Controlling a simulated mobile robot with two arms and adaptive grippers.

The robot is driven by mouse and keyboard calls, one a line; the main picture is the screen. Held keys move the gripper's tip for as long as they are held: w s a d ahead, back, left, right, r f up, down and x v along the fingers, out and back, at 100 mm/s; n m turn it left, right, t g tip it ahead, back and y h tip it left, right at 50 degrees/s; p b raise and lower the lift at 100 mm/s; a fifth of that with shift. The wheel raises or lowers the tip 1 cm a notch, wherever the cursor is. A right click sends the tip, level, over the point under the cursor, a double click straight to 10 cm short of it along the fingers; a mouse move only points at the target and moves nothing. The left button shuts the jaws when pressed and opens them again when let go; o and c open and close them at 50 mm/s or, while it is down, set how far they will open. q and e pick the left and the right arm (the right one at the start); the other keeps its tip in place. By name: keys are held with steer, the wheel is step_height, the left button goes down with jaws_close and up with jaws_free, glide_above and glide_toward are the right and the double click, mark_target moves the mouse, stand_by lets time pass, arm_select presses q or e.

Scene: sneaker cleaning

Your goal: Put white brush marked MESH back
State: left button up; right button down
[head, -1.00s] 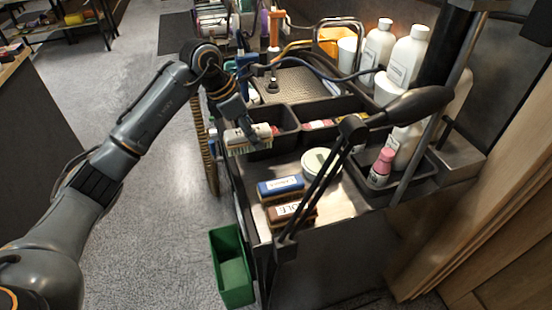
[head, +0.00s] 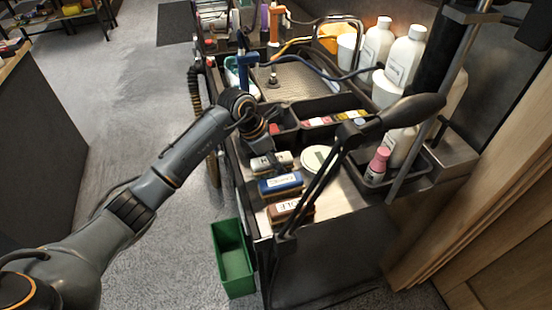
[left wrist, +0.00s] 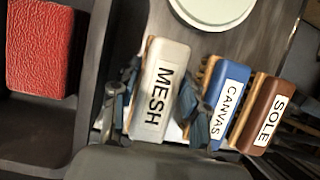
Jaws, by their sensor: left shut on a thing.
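The white brush marked MESH (left wrist: 160,90) is between the fingers of my left gripper (left wrist: 155,108) in the left wrist view, its label facing the camera. In the head view the same brush (head: 266,163) is at the bench's left edge, with my left gripper (head: 262,148) shut on it from above. It lines up beside the blue CANVAS brush (head: 281,185), with the brown SOLE brush (head: 291,209) beyond that. I cannot tell whether the MESH brush touches the bench top. My right gripper is not in view.
Behind the brushes stands a black divided bin (head: 322,122). A round white lid (head: 318,158) lies right of the MESH brush. A black lamp arm (head: 330,182) crosses in front. A green bin (head: 232,258) is below the bench's left edge. A red block (left wrist: 40,48) sits in a compartment.

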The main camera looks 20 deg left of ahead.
arm_select(q)
steer(key=shift+f, duration=0.1)
steer(key=o, duration=0.7)
steer(key=shift+o, duration=0.2)
steer(key=shift+r, duration=0.25)
steer(key=b+v, duration=0.2)
steer(key=v, duration=0.8)
steer(key=shift+s+a+r, duration=0.1)
steer(key=shift+a+r, duration=0.05)
steer(key=shift+r, duration=0.1)
steer(key=shift+s+a+r, duration=0.15)
steer(key=shift+r, duration=0.4)
